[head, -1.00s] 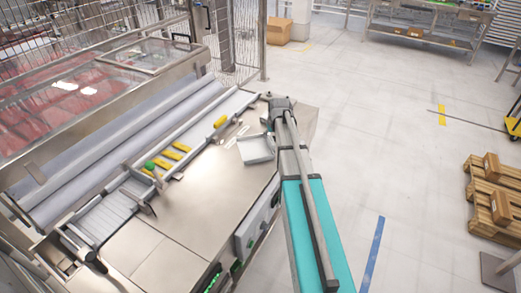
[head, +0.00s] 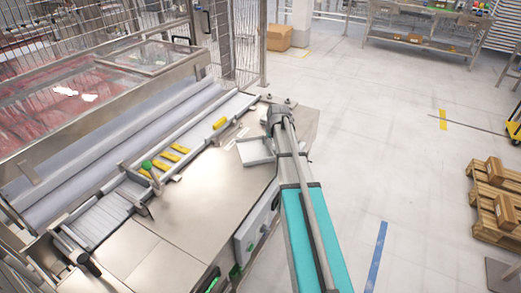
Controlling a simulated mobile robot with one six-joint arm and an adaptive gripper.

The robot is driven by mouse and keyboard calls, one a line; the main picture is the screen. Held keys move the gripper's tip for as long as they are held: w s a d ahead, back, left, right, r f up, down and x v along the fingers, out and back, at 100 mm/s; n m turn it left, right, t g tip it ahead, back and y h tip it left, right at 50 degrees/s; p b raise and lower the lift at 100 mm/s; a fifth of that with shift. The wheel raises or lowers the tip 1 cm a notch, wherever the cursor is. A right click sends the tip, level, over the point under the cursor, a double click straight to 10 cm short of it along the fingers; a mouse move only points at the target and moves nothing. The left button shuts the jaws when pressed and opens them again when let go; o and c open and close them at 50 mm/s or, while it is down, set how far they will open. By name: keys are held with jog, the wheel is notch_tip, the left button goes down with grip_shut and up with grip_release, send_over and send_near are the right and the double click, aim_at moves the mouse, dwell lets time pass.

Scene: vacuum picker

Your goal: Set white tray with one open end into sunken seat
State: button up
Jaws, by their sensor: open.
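The white tray (head: 255,151) is a shallow tray on the steel worktop, near its right edge. My gripper (head: 271,125) is over the worktop just beyond and beside the tray. It is open with nothing visible in it. My arm covers the tray's right side, and I cannot tell whether the gripper touches it. I cannot clearly make out the sunken seat; pale strips (head: 243,131) show on the worktop just beyond the tray.
The steel worktop (head: 190,215) is bare in front of the tray. A rail with yellow pieces (head: 180,149) and a green knob (head: 147,164) runs along its left. Wire fencing (head: 235,40) stands behind. Open floor and wooden pallets (head: 490,190) lie to the right.

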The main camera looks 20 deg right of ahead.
grip_shut()
jog(key=shift+r, duration=0.15)
dwell(0.5)
notch_tip(320, 180, up, 2)
jog(key=shift+r+p, duration=0.1)
jog(key=shift+p, duration=1.1)
jog(key=s+d+r+p, duration=0.8)
jog(key=s+r+p, duration=0.2)
jog(key=s, duration=0.1)
jog(key=shift+s+r+p, duration=0.25)
jog(key=shift+s+p, duration=0.05)
jog(key=shift+p, duration=0.05)
